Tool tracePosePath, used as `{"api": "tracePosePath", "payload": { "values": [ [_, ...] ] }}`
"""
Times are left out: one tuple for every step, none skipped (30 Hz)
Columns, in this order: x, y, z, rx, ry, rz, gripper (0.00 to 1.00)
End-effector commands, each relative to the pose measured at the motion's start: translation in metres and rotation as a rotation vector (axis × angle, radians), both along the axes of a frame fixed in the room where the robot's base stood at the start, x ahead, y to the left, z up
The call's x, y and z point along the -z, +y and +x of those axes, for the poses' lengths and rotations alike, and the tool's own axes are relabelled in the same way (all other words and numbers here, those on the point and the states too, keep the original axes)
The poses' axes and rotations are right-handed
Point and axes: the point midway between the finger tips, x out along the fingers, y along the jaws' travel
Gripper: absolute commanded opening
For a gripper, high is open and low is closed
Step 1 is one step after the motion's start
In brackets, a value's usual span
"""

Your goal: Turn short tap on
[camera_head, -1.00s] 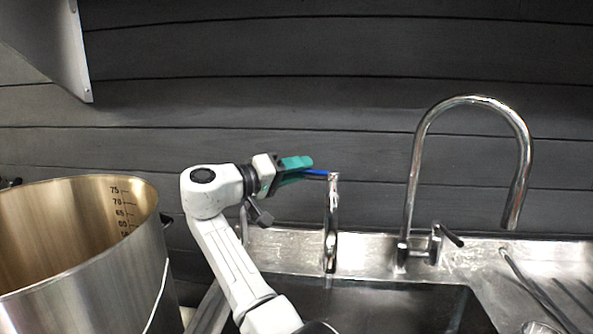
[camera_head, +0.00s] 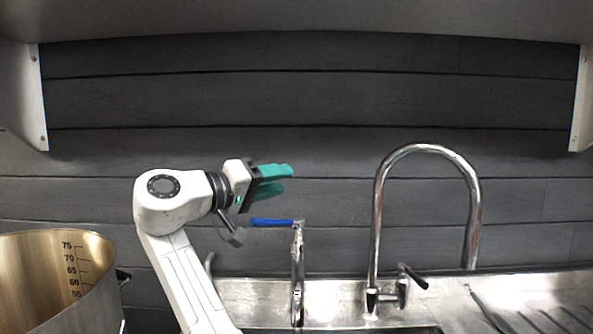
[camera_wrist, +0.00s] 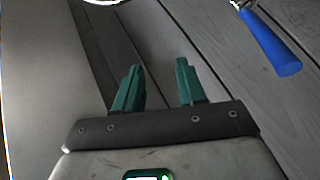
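The short tap (camera_head: 297,270) is a thin chrome pipe standing at the back left of the sink. Its blue lever handle (camera_head: 272,222) points left from the top of the pipe. My gripper (camera_head: 290,178) has teal fingers and is above the blue handle, apart from it. In the wrist view my gripper (camera_wrist: 155,85) is open and empty, with a gap between the two fingers. The blue handle also shows in the wrist view (camera_wrist: 272,42), off to the upper right and not between the fingers.
A tall curved chrome tap (camera_head: 378,220) with a small dark lever stands to the right. A large steel pot (camera_head: 95,305) with volume marks is at the left. A dark plank wall (camera_head: 330,100) is behind, and a shelf (camera_head: 300,20) hangs above.

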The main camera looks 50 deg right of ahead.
Motion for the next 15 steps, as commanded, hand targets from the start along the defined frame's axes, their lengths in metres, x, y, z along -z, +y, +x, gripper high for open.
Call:
{"api": "tracePosePath", "payload": {
  "values": [
    [-0.002,0.002,-0.008,0.0,-0.002,0.0,0.4],
    [-0.004,0.003,-0.013,0.0,-0.002,0.0,0.4],
    [-0.007,0.005,-0.02,0.0,-0.003,0.0,0.4],
    [-0.009,0.006,-0.025,0.0,-0.002,0.0,0.4],
    [-0.011,0.007,-0.03,0.0,-0.002,0.0,0.4],
    [-0.014,0.009,-0.036,0.0,-0.002,0.0,0.4],
    [-0.017,0.01,-0.041,0.0,-0.002,0.0,0.4],
    [-0.019,0.011,-0.045,0.0,-0.002,0.0,0.4],
    [-0.021,0.013,-0.051,-0.001,-0.001,0.0,0.4],
    [-0.023,0.014,-0.055,-0.001,-0.001,0.0,0.4],
    [-0.024,0.015,-0.058,-0.001,0.0,0.0,0.4],
    [-0.027,0.016,-0.063,-0.001,0.0,0.0,0.4],
    [-0.028,0.017,-0.065,-0.001,0.001,0.0,0.4],
    [-0.029,0.017,-0.068,-0.001,0.001,0.0,0.4],
    [-0.03,0.018,-0.071,-0.001,0.001,0.0,0.4]
  ]
}}
